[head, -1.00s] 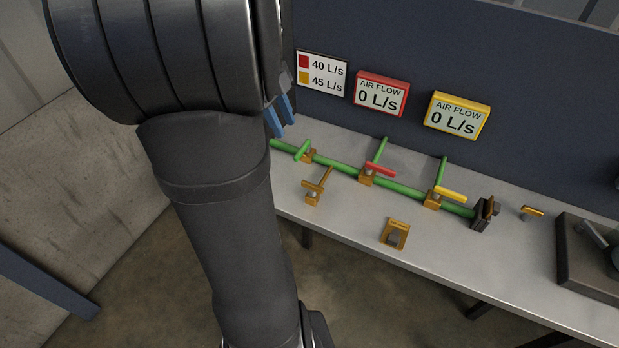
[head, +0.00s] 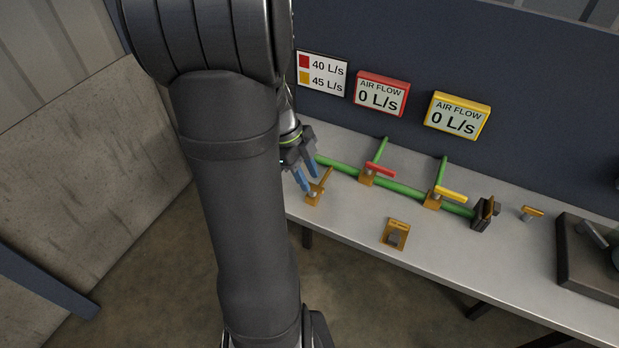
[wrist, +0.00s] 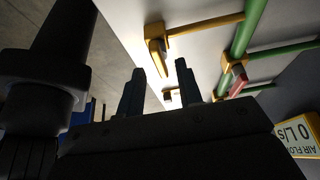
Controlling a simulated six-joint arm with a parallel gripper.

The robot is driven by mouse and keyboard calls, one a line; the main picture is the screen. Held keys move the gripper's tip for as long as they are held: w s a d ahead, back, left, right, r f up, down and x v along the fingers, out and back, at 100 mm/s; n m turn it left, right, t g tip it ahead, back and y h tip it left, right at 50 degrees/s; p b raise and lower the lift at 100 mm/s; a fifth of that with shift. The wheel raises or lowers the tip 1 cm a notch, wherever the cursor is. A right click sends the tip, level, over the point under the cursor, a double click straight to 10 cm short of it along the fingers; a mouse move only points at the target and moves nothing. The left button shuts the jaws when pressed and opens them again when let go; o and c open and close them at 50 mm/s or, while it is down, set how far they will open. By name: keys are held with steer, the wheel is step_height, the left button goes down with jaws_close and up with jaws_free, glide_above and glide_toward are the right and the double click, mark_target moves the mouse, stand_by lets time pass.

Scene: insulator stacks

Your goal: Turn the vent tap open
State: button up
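The likely vent tap is an orange tap (head: 314,198) on a short orange branch, in front of the green pipe (head: 400,187); no label on it is visible. My gripper (head: 308,175) is just above and left of it, with its blue fingertips spread and nothing between them. It partly hides the tap, so the handle's angle is unclear in the head view. In the wrist view the orange tap (wrist: 156,48) lies beyond my open fingers (wrist: 162,85). I cannot tell whether a finger touches the tap.
A red-handled tap (head: 380,169) and a yellow-handled tap (head: 450,194) sit on the green pipe to the right. Both air flow displays (head: 381,94) (head: 457,116) read 0 L/s. An orange plate with a grey block (head: 395,234) lies near the bench front.

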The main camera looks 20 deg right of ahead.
steer(key=shift+x, duration=0.75)
jaws_close()
